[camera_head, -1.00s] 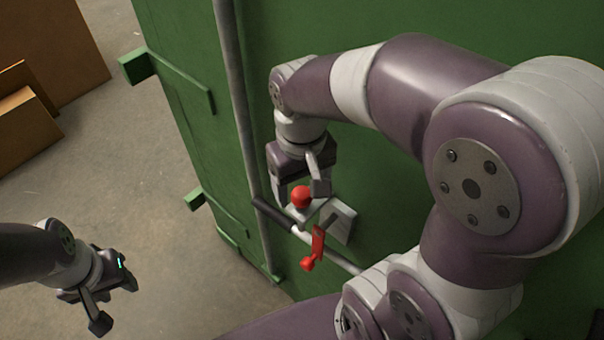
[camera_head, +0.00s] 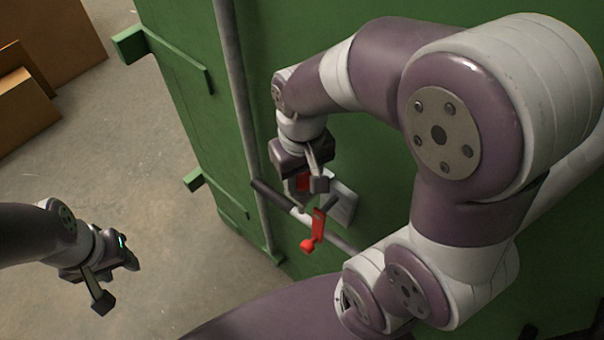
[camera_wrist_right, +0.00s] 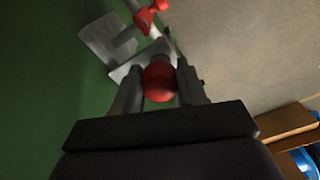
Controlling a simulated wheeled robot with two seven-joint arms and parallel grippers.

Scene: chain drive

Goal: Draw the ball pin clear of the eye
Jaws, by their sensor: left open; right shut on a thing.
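The ball pin's red ball (camera_wrist_right: 159,82) is between the two fingers of my right gripper (camera_wrist_right: 158,80) in the right wrist view. In the head view my right gripper (camera_head: 304,186) is shut on the ball, which shows as a red patch (camera_head: 303,182) partly hidden by a finger. Beyond the ball is a grey metal bracket (camera_wrist_right: 134,66). The pin's shank and the eye are mostly hidden, so I cannot tell how deep the pin sits. My left gripper (camera_head: 117,281) is open and empty over the floor at the lower left.
A red lever (camera_head: 317,225) with a knob hangs beside a grey plate (camera_head: 343,203) on the green door (camera_head: 375,180). A dark-handled bar (camera_head: 272,195) crosses a vertical grey rod (camera_head: 238,110). Brown boxes (camera_head: 25,105) stand at the left. The floor between is clear.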

